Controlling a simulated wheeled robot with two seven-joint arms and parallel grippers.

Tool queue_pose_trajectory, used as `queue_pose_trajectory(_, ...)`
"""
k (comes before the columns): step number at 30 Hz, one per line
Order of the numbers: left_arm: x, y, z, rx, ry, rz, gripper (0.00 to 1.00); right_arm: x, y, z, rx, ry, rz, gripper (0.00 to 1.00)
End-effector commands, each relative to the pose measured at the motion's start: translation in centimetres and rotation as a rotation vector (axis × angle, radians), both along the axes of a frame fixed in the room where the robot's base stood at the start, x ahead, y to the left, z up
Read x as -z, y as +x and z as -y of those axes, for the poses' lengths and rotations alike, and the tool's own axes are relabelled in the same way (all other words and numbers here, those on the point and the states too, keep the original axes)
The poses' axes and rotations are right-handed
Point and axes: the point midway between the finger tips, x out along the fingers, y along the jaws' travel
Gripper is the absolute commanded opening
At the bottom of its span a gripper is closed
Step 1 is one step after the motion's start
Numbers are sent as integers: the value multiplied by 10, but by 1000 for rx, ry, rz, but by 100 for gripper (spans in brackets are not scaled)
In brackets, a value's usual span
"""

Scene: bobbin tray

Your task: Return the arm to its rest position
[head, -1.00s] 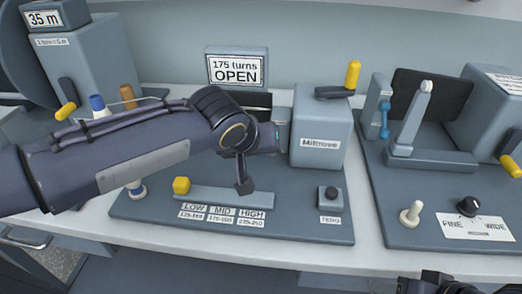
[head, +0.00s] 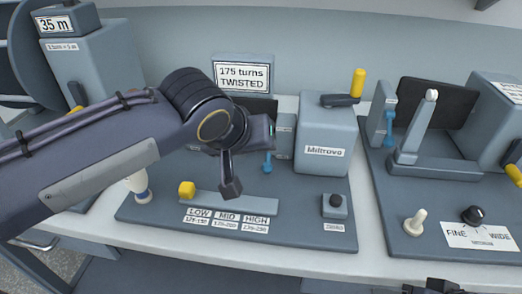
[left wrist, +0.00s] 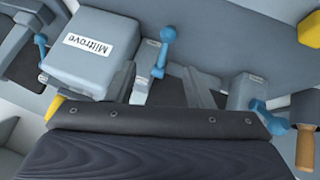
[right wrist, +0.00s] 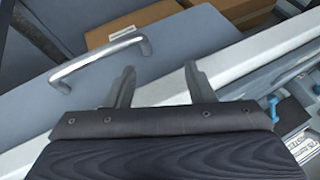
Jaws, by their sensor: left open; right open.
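My left arm (head: 100,150) reaches across the left half of the head view, over the middle panel. Its gripper is mostly hidden behind the wrist there. In the left wrist view my left gripper (left wrist: 160,78) is open, with a blue-handled lever (left wrist: 165,50) showing beyond and between its fingers; I cannot tell any contact. The grey Miltrove box (head: 325,135) stands right of the wrist. The sign (head: 243,76) reads "175 turns TWISTED". My right gripper (right wrist: 160,82) is open and empty in the right wrist view; only its dark top shows at the head view's bottom edge.
A yellow-knobbed slider (head: 187,190) lies below the left wrist, and a white spool-like piece (head: 138,188) stands left of it. A black button (head: 335,202) is at the panel's right. The right panel holds an upright grey arm (head: 422,125). A drawer handle (right wrist: 100,60) lies beyond my right gripper.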

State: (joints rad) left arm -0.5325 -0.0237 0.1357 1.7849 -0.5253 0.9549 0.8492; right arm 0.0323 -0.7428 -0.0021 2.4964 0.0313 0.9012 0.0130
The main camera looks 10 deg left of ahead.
Motion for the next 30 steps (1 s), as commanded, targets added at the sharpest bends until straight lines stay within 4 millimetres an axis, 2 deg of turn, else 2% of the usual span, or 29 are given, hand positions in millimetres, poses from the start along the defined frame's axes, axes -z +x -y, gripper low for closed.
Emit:
queue_pose_trajectory(15, -5, -4, -1, 0, 0, -1, 47, -1, 0, 0, 0, 0, 0, 49)
queue_pose_trajectory(17, -5, -5, -6, -2, 0, -4, 47, -3, 0, 0, 0, 0, 0, 49)
queue_pose_trajectory(20, -5, -15, -27, -9, 5, -25, 47, -14, 0, 0, 0, 0, 0, 49)
queue_pose_trajectory(23, 0, -40, -66, -16, 8, -70, 47, -33, 0, 0, 0, 0, 0, 49)
queue_pose_trajectory(25, 8, -66, -94, -18, -1, -105, 47, -49, 0, 0, 0, 0, 0, 49)
queue_pose_trajectory(27, 19, -94, -114, -20, -19, -136, 47, -63, 0, 0, 0, 0, 0, 49)
queue_pose_trajectory(30, 32, -131, -129, -20, -53, -160, 47, -80, 0, 0, 0, 0, 0, 49)
